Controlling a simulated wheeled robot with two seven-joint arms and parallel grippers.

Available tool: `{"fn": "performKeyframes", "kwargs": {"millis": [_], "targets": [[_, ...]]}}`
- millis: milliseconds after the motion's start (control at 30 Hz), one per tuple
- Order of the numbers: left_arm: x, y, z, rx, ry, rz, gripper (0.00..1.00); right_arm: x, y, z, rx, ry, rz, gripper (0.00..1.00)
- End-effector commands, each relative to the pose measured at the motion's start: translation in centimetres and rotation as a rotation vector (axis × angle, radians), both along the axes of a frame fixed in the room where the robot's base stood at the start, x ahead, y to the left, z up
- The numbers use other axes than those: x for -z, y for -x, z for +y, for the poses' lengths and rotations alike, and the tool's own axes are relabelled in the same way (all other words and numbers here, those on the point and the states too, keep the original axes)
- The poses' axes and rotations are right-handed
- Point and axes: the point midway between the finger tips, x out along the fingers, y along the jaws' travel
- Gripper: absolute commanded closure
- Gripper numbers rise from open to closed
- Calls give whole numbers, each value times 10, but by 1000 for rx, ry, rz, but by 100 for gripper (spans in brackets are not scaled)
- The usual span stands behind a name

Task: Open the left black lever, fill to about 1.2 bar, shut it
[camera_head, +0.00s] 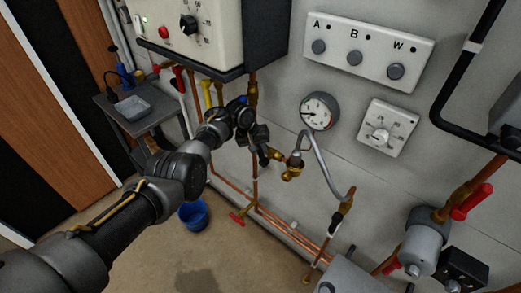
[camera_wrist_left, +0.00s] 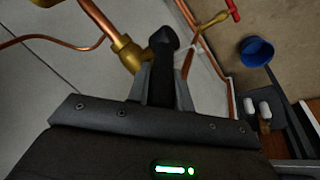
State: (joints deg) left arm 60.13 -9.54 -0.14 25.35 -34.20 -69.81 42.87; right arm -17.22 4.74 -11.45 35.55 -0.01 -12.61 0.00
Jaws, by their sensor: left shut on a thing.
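My left gripper (camera_head: 256,139) reaches in from the left to the pipes below the boiler. In the left wrist view its two fingers (camera_wrist_left: 165,88) are shut on a black lever (camera_wrist_left: 162,52), which sits on a brass valve (camera_wrist_left: 127,52). In the head view the gripper partly hides this lever; a brass fitting (camera_head: 291,171) and a grey braided hose (camera_head: 325,160) are just to its right. The hose runs down to a second brass valve with a black lever (camera_head: 337,220). The round pressure gauge (camera_head: 319,111) is on the wall above; its needle points left, but the value is too small to read. My right gripper is out of view.
The boiler (camera_head: 208,30) hangs above my gripper. Copper pipes (camera_head: 255,180) and a red handle (camera_head: 237,218) are below. A blue bucket (camera_head: 193,215) stands on the floor. A thermostat (camera_head: 387,127) and a switch panel (camera_head: 369,51) are on the wall. A side table (camera_head: 140,122) is at left.

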Motion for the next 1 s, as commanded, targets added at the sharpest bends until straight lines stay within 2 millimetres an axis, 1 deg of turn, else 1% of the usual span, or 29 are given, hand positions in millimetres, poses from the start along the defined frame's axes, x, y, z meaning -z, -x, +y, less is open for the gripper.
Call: {"fn": "performKeyframes", "kwargs": {"millis": [233, 267, 400, 733, 867, 1000], "targets": [[-1, -1, 0, -1, 1, -4, 100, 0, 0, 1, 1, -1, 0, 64], [-1, -1, 0, -1, 1, -4, 76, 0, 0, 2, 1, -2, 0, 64], [-1, -1, 0, -1, 0, -3, 57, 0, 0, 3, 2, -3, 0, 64], [-3, 0, 0, 0, 1, -2, 57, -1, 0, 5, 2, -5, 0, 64], [-15, 2, 4, 0, 3, -3, 57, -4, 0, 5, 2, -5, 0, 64], [-35, 5, 10, -2, 4, -5, 57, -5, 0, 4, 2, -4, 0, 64]]}}
